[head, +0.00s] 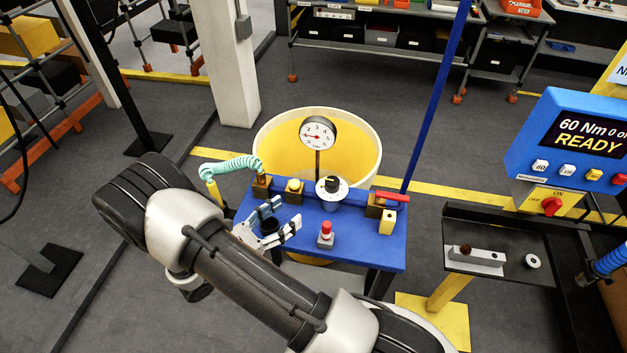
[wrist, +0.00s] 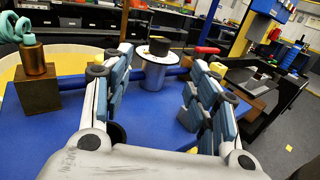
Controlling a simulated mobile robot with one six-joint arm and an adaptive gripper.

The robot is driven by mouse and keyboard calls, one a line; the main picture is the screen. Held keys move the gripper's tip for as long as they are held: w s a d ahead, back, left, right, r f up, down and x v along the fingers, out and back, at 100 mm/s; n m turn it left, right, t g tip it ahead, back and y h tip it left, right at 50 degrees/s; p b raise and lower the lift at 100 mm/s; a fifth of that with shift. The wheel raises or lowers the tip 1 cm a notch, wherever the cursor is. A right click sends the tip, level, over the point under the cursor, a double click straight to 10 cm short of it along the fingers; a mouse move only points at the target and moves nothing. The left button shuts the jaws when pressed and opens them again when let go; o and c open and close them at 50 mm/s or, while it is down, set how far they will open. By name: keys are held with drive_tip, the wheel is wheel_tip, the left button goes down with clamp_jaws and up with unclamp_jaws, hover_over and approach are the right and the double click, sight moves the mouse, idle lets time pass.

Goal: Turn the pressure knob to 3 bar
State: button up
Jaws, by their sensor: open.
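The pressure knob (head: 331,185) is black on a white dial over a silver body, standing on the blue bench (head: 355,245). In the wrist view the knob (wrist: 158,47) is ahead, between my two fingers and beyond them. My gripper (head: 284,213) is open and empty, low over the bench, left of and nearer than the knob, not touching it. Its fingers (wrist: 162,62) are spread wide in the wrist view. A round white gauge (head: 318,134) stands behind the knob; its red needle points to the left, and the numbers are too small to read.
A red push button (head: 325,231) stands right of my gripper. A red-handled valve (head: 392,197) is right of the knob. A brass fitting (wrist: 37,84) with a teal hose (head: 228,166) is at the left. A yellow-lined bin (head: 360,150) stands behind the bench.

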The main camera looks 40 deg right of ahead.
sight(327, 185)
drive_tip(key=d, duration=0.6)
drive_tip(key=w+d+b, duration=0.1)
drive_tip(key=d, duration=1)
drive_tip(key=shift+w+d, duration=0.25)
drive_tip(key=shift+d, duration=0.05)
drive_tip(key=c, duration=1.1)
